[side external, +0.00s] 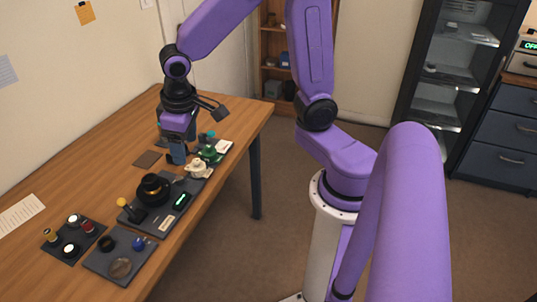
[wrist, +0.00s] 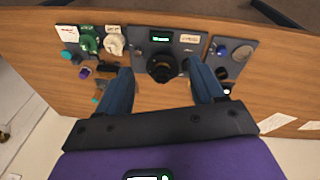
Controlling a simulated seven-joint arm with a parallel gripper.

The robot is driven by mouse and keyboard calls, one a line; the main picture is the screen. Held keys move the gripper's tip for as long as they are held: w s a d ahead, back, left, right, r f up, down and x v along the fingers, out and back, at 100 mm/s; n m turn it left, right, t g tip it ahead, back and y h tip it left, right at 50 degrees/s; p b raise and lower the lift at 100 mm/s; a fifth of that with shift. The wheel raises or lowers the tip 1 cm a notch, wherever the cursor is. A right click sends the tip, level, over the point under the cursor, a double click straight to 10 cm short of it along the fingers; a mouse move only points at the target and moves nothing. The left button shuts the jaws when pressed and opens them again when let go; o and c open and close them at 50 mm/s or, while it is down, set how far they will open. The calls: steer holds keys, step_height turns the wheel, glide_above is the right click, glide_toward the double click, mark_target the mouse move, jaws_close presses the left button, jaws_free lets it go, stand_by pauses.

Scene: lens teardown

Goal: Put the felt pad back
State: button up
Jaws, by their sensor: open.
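A flat dark brown square (side external: 146,158), which looks like the felt pad, lies on the wooden table in the side view, left of my gripper. I cannot make it out in the wrist view. My gripper (side external: 172,158) points down above the table, open with nothing between its fingers. In the wrist view my gripper (wrist: 160,78) has its blue fingers wide apart, on either side of the black lens body (wrist: 162,66). The lens body (side external: 153,188) stands on a dark base (side external: 150,224) with a lit green display. Where the pad belongs is not clear from these views.
A grey tray (side external: 104,263) holds a round disc and knobs. A dark mat (side external: 58,248) with several small coloured parts lies left of it. Green and cream parts (side external: 210,152) stand right of my gripper. A paper (side external: 20,214) lies at left; the table's back-left area is clear.

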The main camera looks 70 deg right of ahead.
steer(key=s+d+r+n+g+y, duration=0.1)
steer(key=s+n, duration=0.8)
steer(key=s, duration=1)
steer(key=shift+s+n+g, duration=0.25)
steer(key=shift+n+g, duration=0.05)
steer(key=shift+n, duration=0.1)
